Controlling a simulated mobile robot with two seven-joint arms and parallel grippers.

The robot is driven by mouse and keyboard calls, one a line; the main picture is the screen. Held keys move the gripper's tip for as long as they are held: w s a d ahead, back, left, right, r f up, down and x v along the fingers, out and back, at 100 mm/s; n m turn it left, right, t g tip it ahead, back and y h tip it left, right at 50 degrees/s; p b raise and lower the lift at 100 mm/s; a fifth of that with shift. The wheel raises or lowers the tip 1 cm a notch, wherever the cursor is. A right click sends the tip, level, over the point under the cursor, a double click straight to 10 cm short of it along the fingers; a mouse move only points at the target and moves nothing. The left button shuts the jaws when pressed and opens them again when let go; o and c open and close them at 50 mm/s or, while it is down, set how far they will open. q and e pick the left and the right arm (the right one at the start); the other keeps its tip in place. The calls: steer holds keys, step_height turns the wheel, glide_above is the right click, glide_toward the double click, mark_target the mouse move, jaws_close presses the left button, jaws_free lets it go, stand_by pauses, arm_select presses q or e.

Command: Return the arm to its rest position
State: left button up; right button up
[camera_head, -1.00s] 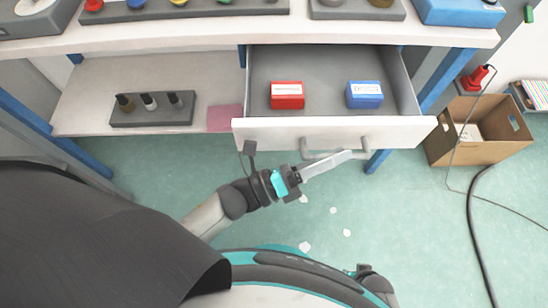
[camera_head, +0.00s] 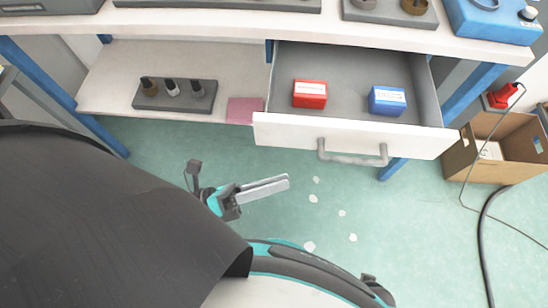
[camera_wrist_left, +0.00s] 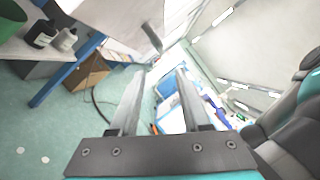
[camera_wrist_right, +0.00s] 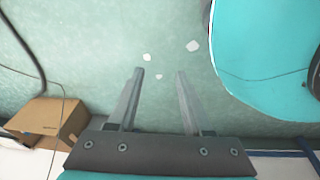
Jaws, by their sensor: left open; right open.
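My left gripper (camera_head: 264,189) is in front of the drawer, over the floor, apart from the drawer handle (camera_head: 352,155). Its fingers are apart and empty in the left wrist view (camera_wrist_left: 154,72). The drawer (camera_head: 358,134) is pulled out and holds a red box (camera_head: 310,94) and a blue box (camera_head: 387,101). My right gripper is outside the head view. In the right wrist view my right gripper (camera_wrist_right: 158,72) is open and empty above the green floor.
The workbench (camera_head: 250,25) spans the back. A cardboard box (camera_head: 500,150) and a black cable (camera_head: 482,235) lie on the floor at right.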

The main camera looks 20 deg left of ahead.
stand_by(0.4)
arm_select(q)
steer(key=w+a+f+n+y, duration=0.1)
steer(key=a+f+n+y, duration=0.25)
steer(key=f+n, duration=0.25)
steer(key=w+a+f+n+y+p, duration=0.1)
steer(key=w+a+f+n+y, duration=0.2)
steer(key=f+n, duration=0.35)
steer(key=a+f+n+y, duration=0.3)
steer(key=f+n+y, duration=0.2)
steer(key=f, duration=0.2)
steer(key=s+a+f+n+g+y+p, duration=0.1)
steer(key=s+a+f+n+g+y, duration=0.1)
steer(key=s+f+n+g, duration=0.3)
steer(key=s+a+f+n+g+y, duration=0.3)
steer(key=s+f+n+g, duration=0.2)
steer(key=s+f+n, duration=0.4)
steer(key=shift+s+f+n+p, duration=0.35)
steer(key=shift+s+n, duration=0.3)
steer(key=shift+s, duration=0.3)
arm_select(e)
steer(key=s, duration=0.1)
steer(key=s+d, duration=0.1)
steer(key=s, duration=0.1)
steer(key=s+d, duration=0.1)
steer(key=shift+s+d+f, duration=0.1)
steer(key=shift+s+d, duration=0.1)
steer(key=shift+d, duration=0.05)
